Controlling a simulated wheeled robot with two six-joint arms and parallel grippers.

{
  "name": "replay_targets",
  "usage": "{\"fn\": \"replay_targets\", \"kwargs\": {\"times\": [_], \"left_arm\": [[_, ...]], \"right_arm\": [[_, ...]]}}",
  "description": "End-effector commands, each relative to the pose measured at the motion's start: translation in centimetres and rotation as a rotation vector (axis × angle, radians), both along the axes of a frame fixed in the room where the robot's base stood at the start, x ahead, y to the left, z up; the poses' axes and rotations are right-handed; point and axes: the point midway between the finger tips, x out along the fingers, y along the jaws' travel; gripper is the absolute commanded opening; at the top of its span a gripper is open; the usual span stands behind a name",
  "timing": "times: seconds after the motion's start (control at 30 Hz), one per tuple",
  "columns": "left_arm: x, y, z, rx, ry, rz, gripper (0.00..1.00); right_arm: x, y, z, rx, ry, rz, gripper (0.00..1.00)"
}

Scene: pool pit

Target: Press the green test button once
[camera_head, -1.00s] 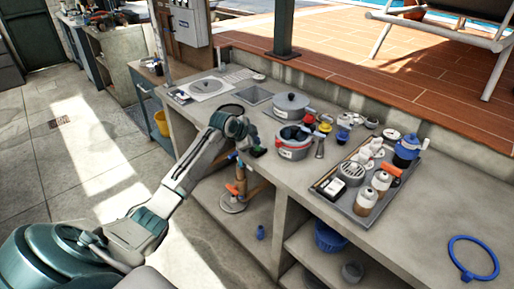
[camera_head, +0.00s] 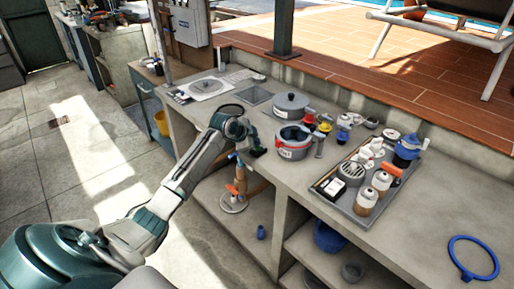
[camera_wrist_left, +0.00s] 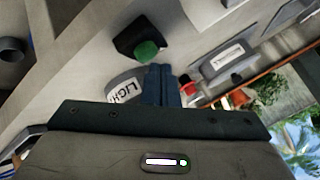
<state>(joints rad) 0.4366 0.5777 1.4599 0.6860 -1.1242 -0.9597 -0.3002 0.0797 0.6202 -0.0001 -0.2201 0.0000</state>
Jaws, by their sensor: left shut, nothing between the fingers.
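The green test button (camera_wrist_left: 147,51) is a round green cap on a dark box (camera_wrist_left: 127,38), seen in the left wrist view at top centre. My left gripper (camera_wrist_left: 163,68) is shut and empty; its fingertips appear just below and right of the button in that view. I cannot tell if they touch it. In the head view my left gripper (camera_head: 258,149) is at the counter's front edge, left of the grey pots, and the green button cannot be made out there. My right gripper is not in view.
A grey labelled pot (camera_head: 292,147) stands close to the right of my left gripper, with another pot (camera_head: 293,104) behind it. A tray (camera_head: 345,207) of bottles and a blue ring (camera_head: 473,262) lie farther right. The counter's near right part is mostly clear.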

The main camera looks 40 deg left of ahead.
Motion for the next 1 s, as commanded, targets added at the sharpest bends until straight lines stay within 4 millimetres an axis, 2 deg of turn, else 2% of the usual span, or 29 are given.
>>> {"fn": "replay_targets", "kwargs": {"times": [1.0], "left_arm": [[-0.01, -0.01, -1.02, 0.0, 0.001, -0.001, 0.0]], "right_arm": [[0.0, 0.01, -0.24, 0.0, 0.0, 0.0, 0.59]]}}
